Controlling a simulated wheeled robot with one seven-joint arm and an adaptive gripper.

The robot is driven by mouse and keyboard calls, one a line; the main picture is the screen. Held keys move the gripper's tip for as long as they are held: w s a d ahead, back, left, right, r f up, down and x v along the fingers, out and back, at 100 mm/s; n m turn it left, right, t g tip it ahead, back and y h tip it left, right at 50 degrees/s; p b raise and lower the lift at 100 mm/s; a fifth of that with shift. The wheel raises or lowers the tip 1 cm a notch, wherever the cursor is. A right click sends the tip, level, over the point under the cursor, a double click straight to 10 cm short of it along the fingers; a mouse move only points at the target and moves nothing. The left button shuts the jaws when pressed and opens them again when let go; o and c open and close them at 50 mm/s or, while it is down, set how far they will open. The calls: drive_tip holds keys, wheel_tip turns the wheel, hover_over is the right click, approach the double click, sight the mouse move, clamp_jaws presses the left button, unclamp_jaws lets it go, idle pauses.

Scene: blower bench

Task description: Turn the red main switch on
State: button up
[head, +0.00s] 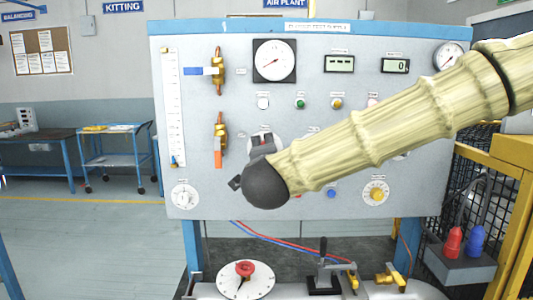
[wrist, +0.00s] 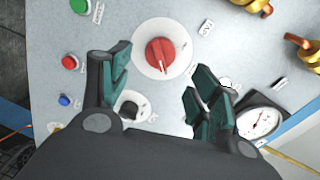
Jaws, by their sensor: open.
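The red main switch (wrist: 158,52) is a round red knob on a white plate (wrist: 143,64) on the grey panel, in the upper middle of the wrist view. A white line on the knob points toward the bottom of that view. My gripper (wrist: 160,78) is open and empty, with one finger on each side of the switch's line and the knob just beyond the fingertips. No contact shows.
A dark knob (wrist: 130,107) sits close to my left finger in the wrist view. Brass valves (head: 217,71) stand on the panel's left. Another red knob (head: 245,268) is on the bench below.

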drive_tip(key=s, duration=0.5)
drive_tip(key=shift+s+r, duration=0.2)
drive_tip(key=shift+s, duration=0.15)
drive_tip(key=shift+r, duration=0.1)
